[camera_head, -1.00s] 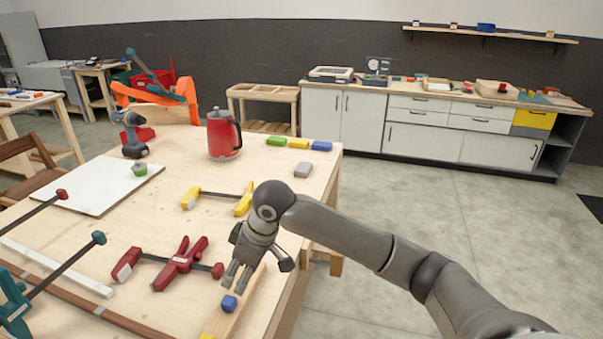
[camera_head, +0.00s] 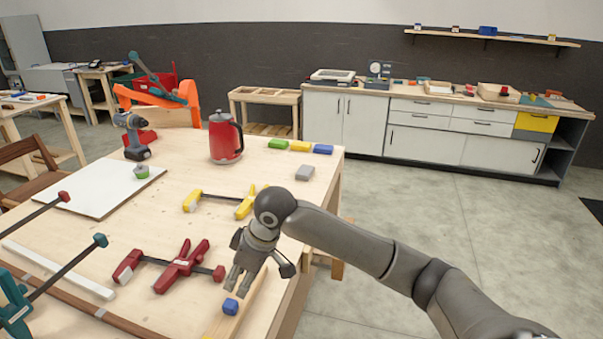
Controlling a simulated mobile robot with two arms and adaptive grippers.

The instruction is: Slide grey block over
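The small grey block (camera_head: 305,172) lies on the wooden table near its right edge, in front of the row of coloured blocks. My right gripper (camera_head: 236,288) points down over the front right part of the table, well nearer to me than the grey block. Its fingertips are close above or beside a small blue block (camera_head: 230,306), and I cannot tell whether they touch it. The fingers look near each other, but whether they are open or shut is unclear. My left gripper is not in view.
Green (camera_head: 278,144), yellow (camera_head: 300,146) and blue blocks (camera_head: 323,149) stand in a row behind the grey block. A red kettle (camera_head: 225,140) is left of them. Yellow (camera_head: 220,200) and red clamps (camera_head: 175,266) lie on the table. Bare tabletop surrounds the grey block.

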